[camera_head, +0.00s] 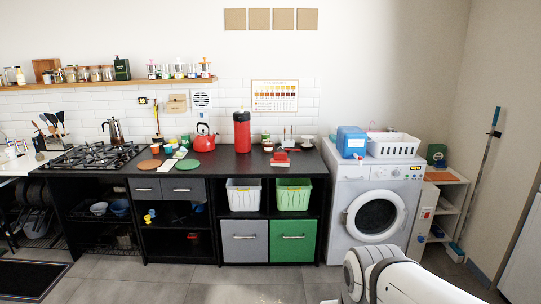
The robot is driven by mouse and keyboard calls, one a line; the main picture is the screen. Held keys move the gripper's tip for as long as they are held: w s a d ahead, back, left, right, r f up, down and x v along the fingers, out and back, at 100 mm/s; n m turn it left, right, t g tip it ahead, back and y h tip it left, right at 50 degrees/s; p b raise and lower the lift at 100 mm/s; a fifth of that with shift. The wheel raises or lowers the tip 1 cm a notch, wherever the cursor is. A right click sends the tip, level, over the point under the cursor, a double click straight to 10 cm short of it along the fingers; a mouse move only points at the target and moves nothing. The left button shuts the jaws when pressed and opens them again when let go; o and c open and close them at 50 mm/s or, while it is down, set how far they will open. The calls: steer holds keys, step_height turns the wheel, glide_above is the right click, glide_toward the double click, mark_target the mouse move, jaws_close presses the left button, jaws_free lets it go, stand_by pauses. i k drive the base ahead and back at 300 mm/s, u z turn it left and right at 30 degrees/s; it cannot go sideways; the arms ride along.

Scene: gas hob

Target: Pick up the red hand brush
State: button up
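A small red object (280,159) lies on the black countertop (232,162), right of the tall red canister. It looks like the red hand brush, but it is too small in the picture to be sure. White parts of my own arm show at the lower right. My gripper is not in view, so whether it is open or shut does not show.
A red canister (242,131) and a red kettle (204,139) stand left of it on the counter. A gas hob (97,157) is further left. A washing machine (373,205) with a blue container (351,141) and a white basket (393,146) stands right. Floor in front is clear.

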mark_target(280, 159)
steer(key=i, duration=3.9)
steer(key=z, duration=0.05)
